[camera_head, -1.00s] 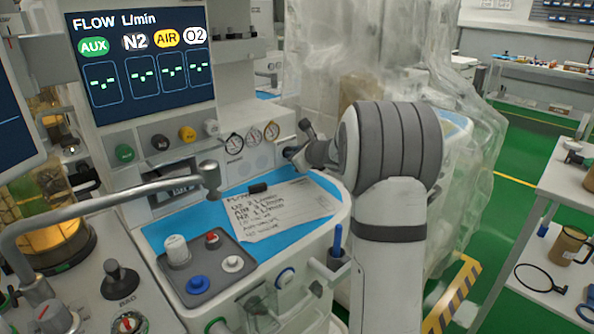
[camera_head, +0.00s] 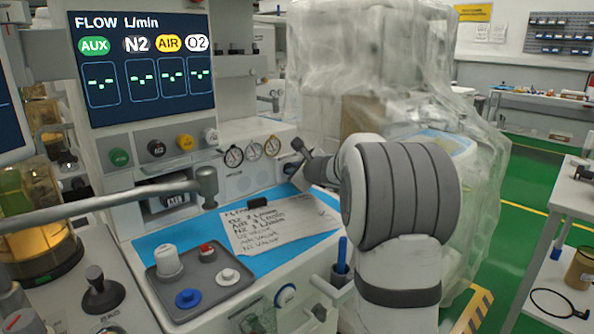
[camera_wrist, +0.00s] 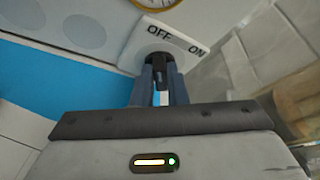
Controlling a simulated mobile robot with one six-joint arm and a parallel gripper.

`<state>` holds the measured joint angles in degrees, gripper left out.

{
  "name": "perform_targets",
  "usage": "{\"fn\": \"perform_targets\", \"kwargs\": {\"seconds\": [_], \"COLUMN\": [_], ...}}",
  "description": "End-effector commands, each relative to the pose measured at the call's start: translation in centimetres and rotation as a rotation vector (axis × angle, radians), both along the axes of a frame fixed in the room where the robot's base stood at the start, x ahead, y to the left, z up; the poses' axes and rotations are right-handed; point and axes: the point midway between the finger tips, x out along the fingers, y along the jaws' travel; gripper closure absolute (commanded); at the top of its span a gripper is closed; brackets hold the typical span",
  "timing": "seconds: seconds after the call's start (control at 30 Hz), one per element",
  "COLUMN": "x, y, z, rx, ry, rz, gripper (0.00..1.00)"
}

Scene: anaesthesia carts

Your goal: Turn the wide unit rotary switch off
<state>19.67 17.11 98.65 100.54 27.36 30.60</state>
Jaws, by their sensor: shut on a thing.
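The rotary switch shows in the wrist view as a white plate (camera_wrist: 146,40) marked OFF on the left and ON on the right, with a dark knob (camera_wrist: 160,65) below the lettering. My gripper (camera_wrist: 158,84) is shut on this knob, with one finger on each side. The fingers hide part of the knob, and I cannot tell exactly which mark it points to. In the head view my gripper (camera_head: 297,164) is at the right end of the machine's front panel, right of the gauges. The switch lettering is not readable there.
A row of round gauges (camera_head: 253,151) lies left of the gripper. Below is a blue worktop (camera_head: 152,243) with a handwritten sheet (camera_head: 272,226) and a grey tray of knobs (camera_head: 210,290). Plastic-draped equipment (camera_head: 470,150) stands close behind my arm. A metal arm (camera_head: 100,212) crosses the left.

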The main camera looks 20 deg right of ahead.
Motion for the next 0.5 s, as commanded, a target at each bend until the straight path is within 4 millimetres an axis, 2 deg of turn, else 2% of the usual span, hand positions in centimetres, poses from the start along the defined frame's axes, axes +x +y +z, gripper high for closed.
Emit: {"fn": "perform_targets", "kwargs": {"seconds": [0.07, 0.1, 0.33, 0.5], "x": [0.00, 0.00, 0.01, 0.00], "y": [-0.24, -0.26, -0.12, -0.06], "z": [-0.06, -0.06, -0.03, -0.01], "rx": [-0.003, -0.003, -0.001, 0.000], "ry": [0.001, 0.001, 0.000, 0.000], "rz": [-0.006, -0.006, -0.003, -0.001], "gripper": [1.00, 0.85, 0.66, 0.65]}}
